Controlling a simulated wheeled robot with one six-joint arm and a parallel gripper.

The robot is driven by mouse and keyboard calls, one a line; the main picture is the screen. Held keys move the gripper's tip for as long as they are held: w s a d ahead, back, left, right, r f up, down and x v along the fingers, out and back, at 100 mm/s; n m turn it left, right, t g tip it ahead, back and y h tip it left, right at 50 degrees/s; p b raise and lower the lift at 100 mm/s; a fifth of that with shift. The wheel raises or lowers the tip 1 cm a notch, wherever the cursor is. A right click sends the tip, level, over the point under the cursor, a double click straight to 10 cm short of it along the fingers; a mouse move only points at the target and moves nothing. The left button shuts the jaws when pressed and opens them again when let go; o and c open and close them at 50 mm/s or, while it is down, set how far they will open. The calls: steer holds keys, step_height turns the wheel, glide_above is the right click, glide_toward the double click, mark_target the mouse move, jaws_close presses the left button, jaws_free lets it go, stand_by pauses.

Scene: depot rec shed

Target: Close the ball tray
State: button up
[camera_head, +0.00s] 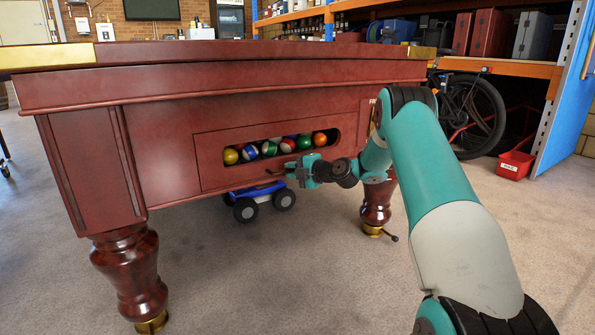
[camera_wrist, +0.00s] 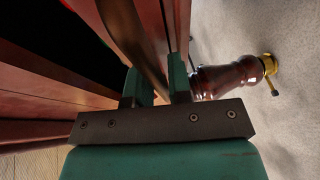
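The ball tray (camera_head: 214,146) is a red-brown wooden front set low in the near side of the pool table, with a rounded slot. Several coloured balls (camera_head: 269,148) show in a row in the slot. In the head view, my gripper (camera_head: 283,173) is at the lower edge of the tray front, by a small dark handle (camera_head: 273,172). In the wrist view, the gripper fingers (camera_wrist: 160,84) stand a small way apart, with the dark brown handle bar (camera_wrist: 138,42) between them, seemingly against both. The fingertips are partly hidden. How far out the tray stands is hard to tell.
The pool table's turned legs (camera_head: 130,275) stand left and right of the tray; the right one (camera_wrist: 228,78) is close to my gripper. A blue wheeled toy (camera_head: 258,198) sits beneath. A bicycle (camera_head: 470,112) and red bin (camera_head: 515,164) are right. The carpet in front is clear.

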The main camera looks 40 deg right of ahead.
steer(key=p+v, duration=0.5)
steer(key=v, duration=1.2)
steer(key=shift+s, duration=0.2)
steer(key=shift+d, duration=0.15)
